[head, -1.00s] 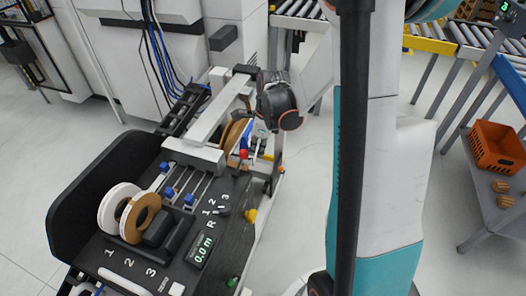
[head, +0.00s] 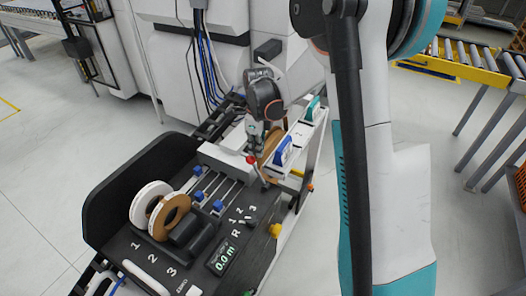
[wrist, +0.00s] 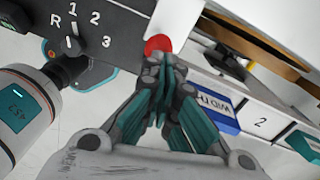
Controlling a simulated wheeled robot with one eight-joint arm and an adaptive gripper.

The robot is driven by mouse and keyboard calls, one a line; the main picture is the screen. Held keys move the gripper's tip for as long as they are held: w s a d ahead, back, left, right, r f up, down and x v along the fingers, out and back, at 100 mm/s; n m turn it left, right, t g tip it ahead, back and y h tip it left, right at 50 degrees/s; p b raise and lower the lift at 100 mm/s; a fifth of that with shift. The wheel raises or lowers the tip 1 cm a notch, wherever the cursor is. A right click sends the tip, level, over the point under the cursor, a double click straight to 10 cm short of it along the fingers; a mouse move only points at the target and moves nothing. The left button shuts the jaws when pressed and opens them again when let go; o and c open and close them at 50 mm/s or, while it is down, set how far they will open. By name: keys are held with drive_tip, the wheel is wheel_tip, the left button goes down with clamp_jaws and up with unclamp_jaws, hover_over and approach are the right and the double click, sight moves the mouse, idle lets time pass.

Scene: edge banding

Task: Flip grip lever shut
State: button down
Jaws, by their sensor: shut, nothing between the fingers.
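The grip lever's red ball knob (head: 251,160) stands over the black edge-banding unit, just right of the white crossbar. It also shows in the wrist view (wrist: 157,44) as a red ball at my fingertips. My gripper (head: 254,149) hangs over the knob in the head view. In the wrist view my gripper (wrist: 160,68) has its teal-padded fingers together and empty, right beside the knob. I cannot tell whether they touch it. The fingers hide most of the lever's lower part.
A white rail with a blue "width" part (wrist: 216,112) and a teal part (head: 312,108) stands close to the right of my gripper. A dial (wrist: 72,43) marked R, 1, 2, 3 sits at upper left in the wrist view.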

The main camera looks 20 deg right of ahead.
drive_tip(key=shift+w+a+f, duration=0.15)
drive_tip(key=shift+w+a, duration=0.15)
idle(0.5)
drive_tip(key=w+a+r+p, duration=0.1)
drive_tip(key=w+r+p, duration=0.2)
drive_tip(key=r, duration=0.8)
drive_tip(key=shift+w+p, duration=0.15)
drive_tip(key=shift+p, duration=0.25)
